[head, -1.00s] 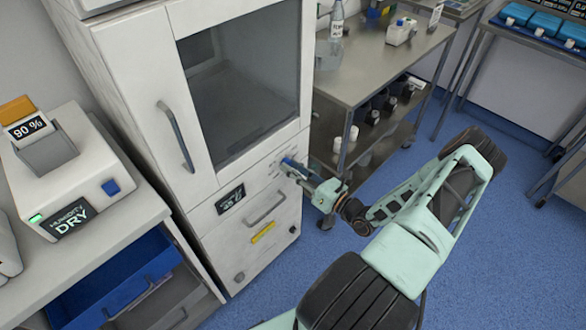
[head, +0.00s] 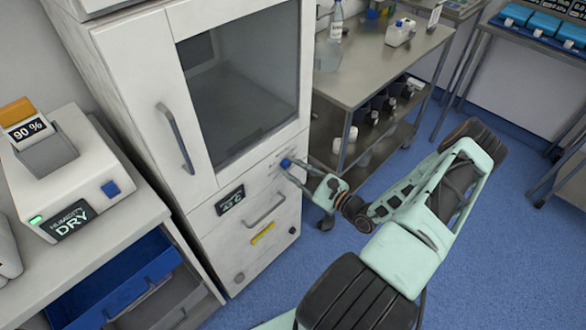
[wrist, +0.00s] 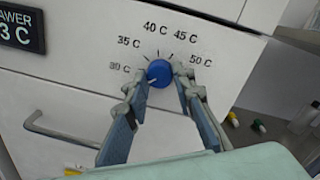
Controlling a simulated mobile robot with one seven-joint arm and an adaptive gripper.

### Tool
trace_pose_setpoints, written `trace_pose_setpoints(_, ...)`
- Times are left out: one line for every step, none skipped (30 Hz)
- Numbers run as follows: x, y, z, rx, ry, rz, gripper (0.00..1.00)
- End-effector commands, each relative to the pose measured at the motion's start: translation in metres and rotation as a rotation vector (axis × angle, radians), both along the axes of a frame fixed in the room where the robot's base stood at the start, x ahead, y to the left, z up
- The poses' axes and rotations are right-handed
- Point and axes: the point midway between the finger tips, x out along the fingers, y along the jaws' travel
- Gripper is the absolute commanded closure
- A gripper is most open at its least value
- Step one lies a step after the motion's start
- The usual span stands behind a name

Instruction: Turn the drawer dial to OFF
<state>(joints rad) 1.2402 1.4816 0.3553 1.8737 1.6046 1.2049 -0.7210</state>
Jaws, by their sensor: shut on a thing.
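The drawer dial (wrist: 159,72) is a round blue knob on the white cabinet front. A small pale mark shows near its lower left edge. Printed temperatures from 30 C to 50 C (wrist: 200,61) arc above and beside it; I see no OFF label. My gripper (wrist: 160,79) has one finger on each side of the dial and is shut on it. In the head view the dial (head: 286,163) shows at the tip of my gripper (head: 289,167).
The drawer handle (wrist: 60,131) lies below left of the dial. The cabinet door handle (head: 177,137) is above left. A steel cart (head: 352,72) with bottles stands close to the right of the cabinet. Blue floor (head: 465,245) is open at the right.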

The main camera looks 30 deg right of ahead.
Motion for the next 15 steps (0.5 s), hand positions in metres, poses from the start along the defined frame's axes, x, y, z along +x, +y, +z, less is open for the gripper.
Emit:
trace_pose_setpoints(-0.0003, -0.0004, 0.0004, -0.026, -0.009, -0.001, 1.0)
trace_pose_setpoints(-0.0002, -0.0003, 0.0004, -0.042, -0.015, -0.001, 1.0)
trace_pose_setpoints(-0.0002, -0.0005, 0.0004, -0.061, -0.022, 0.0, 1.0)
trace_pose_setpoints(-0.0001, -0.0004, 0.0004, -0.075, -0.027, -0.001, 1.0)
trace_pose_setpoints(-0.0002, -0.0005, 0.0004, -0.088, -0.032, -0.001, 1.0)
trace_pose_setpoints(-0.0001, -0.0005, 0.0005, -0.103, -0.037, -0.001, 1.0)
trace_pose_setpoints(-0.0002, -0.0005, 0.0005, -0.112, -0.041, -0.001, 1.0)
trace_pose_setpoints(-0.0001, -0.0005, 0.0005, -0.121, -0.044, -0.002, 1.0)
trace_pose_setpoints(-0.0001, -0.0006, 0.0005, -0.133, -0.048, -0.001, 1.0)
trace_pose_setpoints(-0.0001, -0.0006, 0.0005, -0.139, -0.05, -0.001, 1.0)
trace_pose_setpoints(-0.0001, -0.0006, 0.0005, -0.145, -0.053, -0.001, 1.0)
trace_pose_setpoints(-0.0001, -0.0006, 0.0005, -0.152, -0.055, -0.001, 1.0)
trace_pose_setpoints(-0.0001, -0.0006, 0.0005, -0.156, -0.057, -0.001, 1.0)
trace_pose_setpoints(-0.0001, -0.0006, 0.0005, -0.16, -0.058, -0.001, 1.0)
trace_pose_setpoints(0.0, -0.0007, 0.0006, -0.163, -0.06, -0.001, 1.0)
